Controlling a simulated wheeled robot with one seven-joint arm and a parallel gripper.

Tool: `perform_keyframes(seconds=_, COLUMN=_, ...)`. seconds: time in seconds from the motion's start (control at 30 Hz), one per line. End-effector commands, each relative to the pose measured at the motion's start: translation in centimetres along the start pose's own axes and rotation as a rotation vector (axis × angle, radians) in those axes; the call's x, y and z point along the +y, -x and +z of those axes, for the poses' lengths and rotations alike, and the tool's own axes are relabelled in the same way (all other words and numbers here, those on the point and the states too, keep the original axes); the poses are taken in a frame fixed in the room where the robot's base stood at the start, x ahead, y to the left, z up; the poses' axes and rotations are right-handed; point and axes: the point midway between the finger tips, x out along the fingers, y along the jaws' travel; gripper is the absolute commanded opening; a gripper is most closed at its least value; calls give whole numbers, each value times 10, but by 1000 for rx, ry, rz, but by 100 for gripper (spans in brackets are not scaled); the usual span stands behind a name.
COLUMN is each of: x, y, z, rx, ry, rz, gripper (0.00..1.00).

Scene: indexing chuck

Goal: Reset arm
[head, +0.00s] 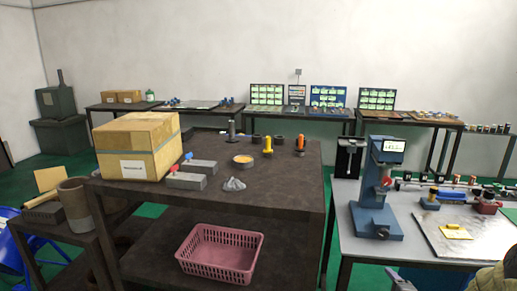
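I cannot make out my gripper or arm in the head view. A small grey shape (401,283) and a dark brownish shape (490,279) are cut off by the bottom edge at the right; I cannot tell what they are. A blue bench device (377,190) with a lit display stands upright on the light grey table (358,247) at the right.
A dark two-level table (290,205) stands in the middle, with a cardboard box (138,147), grey blocks and small parts on top. A pink basket (219,254) is on its lower shelf. A metal plate (465,235) holds a yellow part (455,231). Benches line the back wall.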

Motion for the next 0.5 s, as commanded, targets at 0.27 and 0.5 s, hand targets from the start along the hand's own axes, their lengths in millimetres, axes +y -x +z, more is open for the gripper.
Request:
perform_keyframes(seconds=0.27, x=-11, y=19, z=71, rx=-91, ry=487, rz=300, gripper=65)
perform_keyframes(seconds=0.5, x=-23, y=71, z=123, rx=-232, ry=934, rz=555, gripper=65)
